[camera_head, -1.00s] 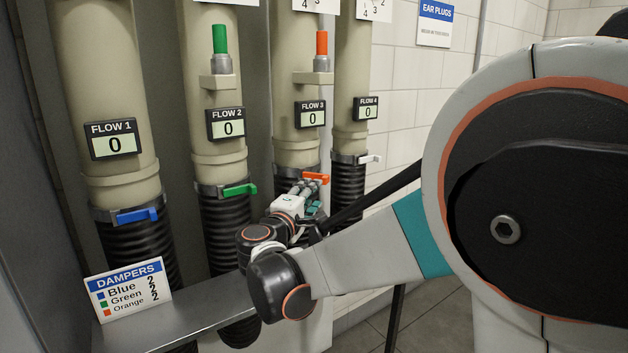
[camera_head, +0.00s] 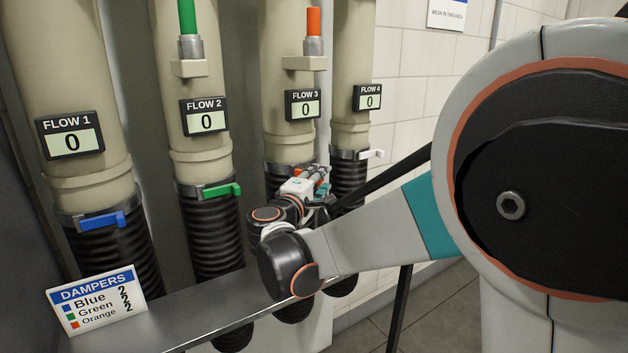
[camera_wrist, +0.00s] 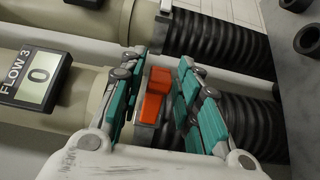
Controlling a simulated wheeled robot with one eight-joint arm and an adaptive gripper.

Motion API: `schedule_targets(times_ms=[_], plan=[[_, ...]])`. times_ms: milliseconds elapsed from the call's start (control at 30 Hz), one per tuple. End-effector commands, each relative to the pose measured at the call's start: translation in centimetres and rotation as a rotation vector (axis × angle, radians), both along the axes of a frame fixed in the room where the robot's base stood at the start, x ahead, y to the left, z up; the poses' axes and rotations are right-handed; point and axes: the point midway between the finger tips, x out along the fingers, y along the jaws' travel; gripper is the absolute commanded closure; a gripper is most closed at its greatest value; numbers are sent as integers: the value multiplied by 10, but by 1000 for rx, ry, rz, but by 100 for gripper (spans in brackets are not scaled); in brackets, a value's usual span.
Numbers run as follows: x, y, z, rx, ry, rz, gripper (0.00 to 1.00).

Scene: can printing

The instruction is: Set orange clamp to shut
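The orange clamp (camera_wrist: 153,98) lies between the two teal-padded fingers of my gripper (camera_wrist: 160,62) in the wrist view. The fingers stand apart on either side of it. A gap shows on its right; the left finger is very close, and I cannot tell whether it touches. In the head view, my gripper (camera_head: 318,175) is at the collar below the FLOW 3 display (camera_head: 304,105) and covers most of the clamp, leaving a little orange (camera_head: 301,171) visible. The FLOW 3 display reads 0.
A blue clamp (camera_head: 103,221), a green clamp (camera_head: 222,190) and a white clamp (camera_head: 371,154) sit on the neighbouring pipes. A metal shelf (camera_head: 225,312) with a DAMPERS sign (camera_head: 97,298) runs in front. The FLOW 4 pipe stands close to my gripper's right.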

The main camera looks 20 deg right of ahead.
Motion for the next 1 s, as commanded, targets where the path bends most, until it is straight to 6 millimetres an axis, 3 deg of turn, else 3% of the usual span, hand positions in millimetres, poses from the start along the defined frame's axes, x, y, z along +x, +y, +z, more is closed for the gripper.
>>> schedule_targets(times_ms=[33,100,567,1000], plan=[[0,0,0,0,0,0,89],[0,0,0,0,0,0,100],[2,-5,0,1,1,62,100],[21,-27,0,1,0,406,100]])
